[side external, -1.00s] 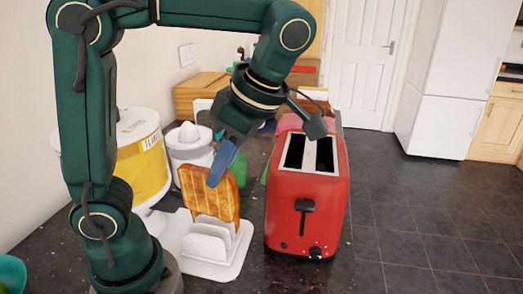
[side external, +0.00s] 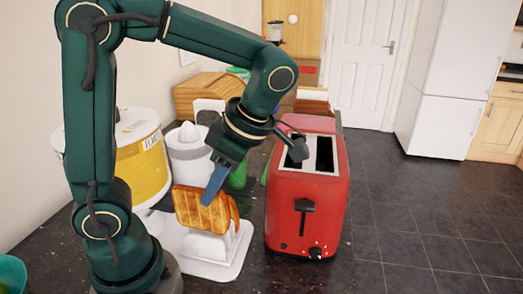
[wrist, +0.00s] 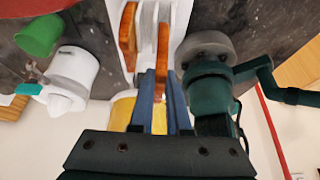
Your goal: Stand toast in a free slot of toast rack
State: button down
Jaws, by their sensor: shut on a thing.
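My gripper (side external: 214,185) is shut on a browned toast slice (side external: 190,211), holding its upper part between blue fingers. In the wrist view, the toast (wrist: 163,45) sits between the fingertips (wrist: 161,75). The held slice is over the white toast rack (side external: 208,245) and covers part of it. Its lower edge is low near the dividers; I cannot tell whether it is in a slot. Another toast slice (side external: 234,211) shows behind it, and stands to its left in the wrist view (wrist: 127,35), with a white divider (wrist: 146,20) between them.
A red toaster (side external: 304,205) stands close to the rack's right, with part of my wrist over its top. A white juicer (side external: 188,150) and a yellow canister (side external: 142,165) stand behind and to the left. A teal bowl (side external: 10,275) is at the front left.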

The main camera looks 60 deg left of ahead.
jog(key=shift+f, duration=2.25)
jog(key=c, duration=0.8)
grip_release()
jog(key=shift+r, duration=4)
